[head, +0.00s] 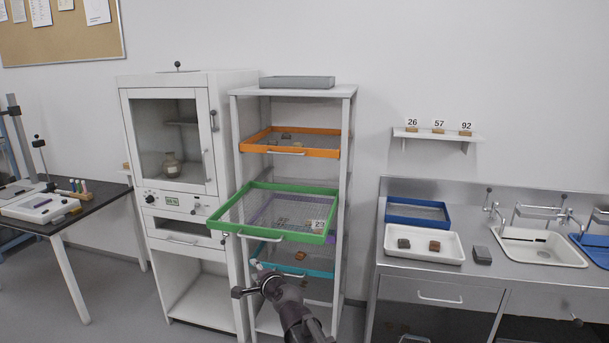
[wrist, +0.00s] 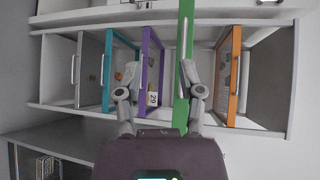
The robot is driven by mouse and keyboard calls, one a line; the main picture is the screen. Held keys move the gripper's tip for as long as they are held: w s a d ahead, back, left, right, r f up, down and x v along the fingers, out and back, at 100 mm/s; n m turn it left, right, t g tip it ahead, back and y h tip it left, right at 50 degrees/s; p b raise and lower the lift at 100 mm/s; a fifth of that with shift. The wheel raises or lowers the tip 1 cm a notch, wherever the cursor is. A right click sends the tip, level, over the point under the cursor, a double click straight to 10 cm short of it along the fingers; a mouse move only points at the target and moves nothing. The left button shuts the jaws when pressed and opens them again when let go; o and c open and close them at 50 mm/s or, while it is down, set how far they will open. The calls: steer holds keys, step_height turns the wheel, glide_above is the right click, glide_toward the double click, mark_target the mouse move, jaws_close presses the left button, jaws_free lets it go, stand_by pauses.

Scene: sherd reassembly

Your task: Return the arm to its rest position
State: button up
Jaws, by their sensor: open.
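My gripper (head: 250,279) is in front of the shelf rack, below the pulled-out green tray (head: 229,214). Its two fingers are spread with nothing between them, as the wrist view also shows (wrist: 160,92). The arm comes up from the bottom of the head view. In the wrist view, turned sideways, the green tray (wrist: 185,25) runs past the right finger, and I cannot tell whether they touch. The purple tray (wrist: 150,55) and the teal tray (wrist: 108,60) lie to its left, the orange tray (wrist: 235,75) to its right.
The white rack (head: 345,190) holds the trays. A cabinet (head: 167,90) with a glass door stands to its left. A steel counter (head: 400,262) with a white tray of sherds (head: 424,257) is at the right. A dark table (head: 100,205) stands at the left. Floor is clear between table and cabinet.

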steer(key=s+d+f+n+g+h+p, duration=0.1)
steer(key=s+d+f+n+g+h, duration=0.2)
steer(key=s+d, duration=0.4)
steer(key=s+d+f+n+g+h+p, duration=0.2)
steer(key=s+d+n+g, duration=0.3)
steer(key=d, duration=0.8)
steer(key=s+d+f+n+g+h+p, duration=0.2)
steer(key=s+d+f+n+g+h, duration=0.1)
steer(key=s+d, duration=0.6)
steer(key=shift+d+f+n+g+h, duration=0.3)
steer(key=shift+d+f+n+g, duration=0.2)
steer(key=shift+d+f+g, duration=0.45)
steer(key=shift+d+r, duration=0.15)
steer(key=shift+r, duration=0.05)
